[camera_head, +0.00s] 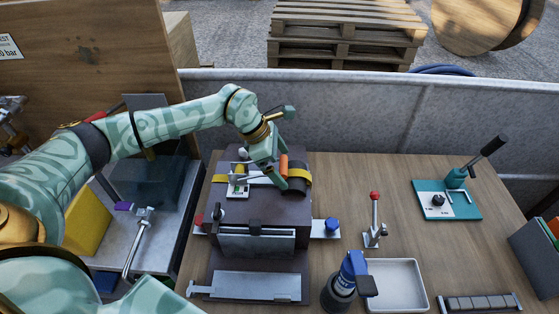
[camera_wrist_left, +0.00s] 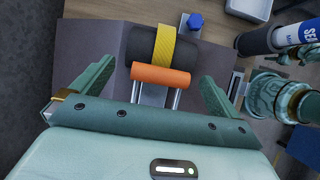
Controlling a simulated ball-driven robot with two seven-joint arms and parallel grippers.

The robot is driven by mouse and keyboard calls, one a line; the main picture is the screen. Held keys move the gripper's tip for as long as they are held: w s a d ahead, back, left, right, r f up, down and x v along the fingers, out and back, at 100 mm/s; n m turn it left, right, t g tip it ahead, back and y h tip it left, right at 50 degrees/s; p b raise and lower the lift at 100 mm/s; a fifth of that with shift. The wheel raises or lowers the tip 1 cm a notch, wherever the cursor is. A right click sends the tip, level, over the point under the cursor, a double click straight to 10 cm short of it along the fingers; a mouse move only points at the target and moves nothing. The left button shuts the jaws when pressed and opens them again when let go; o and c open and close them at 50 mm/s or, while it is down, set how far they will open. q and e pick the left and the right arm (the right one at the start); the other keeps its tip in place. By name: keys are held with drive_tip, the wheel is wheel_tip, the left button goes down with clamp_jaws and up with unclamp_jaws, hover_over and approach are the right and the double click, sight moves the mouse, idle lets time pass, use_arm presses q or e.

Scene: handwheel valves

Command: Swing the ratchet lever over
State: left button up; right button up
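The ratchet lever has an orange grip (camera_head: 284,165) on two metal arms; it sits on the dark box (camera_head: 262,212) with a yellow strap (camera_head: 303,178). The left wrist view shows the orange grip (camera_wrist_left: 160,76) lying crosswise, in front of a black roll with the yellow strap (camera_wrist_left: 164,44) over it. My left gripper (camera_head: 275,173) is above the box at the lever. Its two green fingers (camera_wrist_left: 158,74) are spread, one to each side of the orange grip, with visible gaps. Whether the grip lies at fingertip depth is hard to tell. My right gripper does not show.
A red-knobbed lever (camera_head: 375,215), a blue bottle (camera_head: 350,275) and a metal tray (camera_head: 405,285) stand right of the box. A teal lever plate (camera_head: 447,200) is farther right. A grey wall (camera_head: 400,115) runs behind.

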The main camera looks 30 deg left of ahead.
use_arm(q)
drive_tip(key=shift+r+p, duration=2.65)
drive_tip(key=shift+r, duration=1)
drive_tip(key=shift+f, duration=0.1)
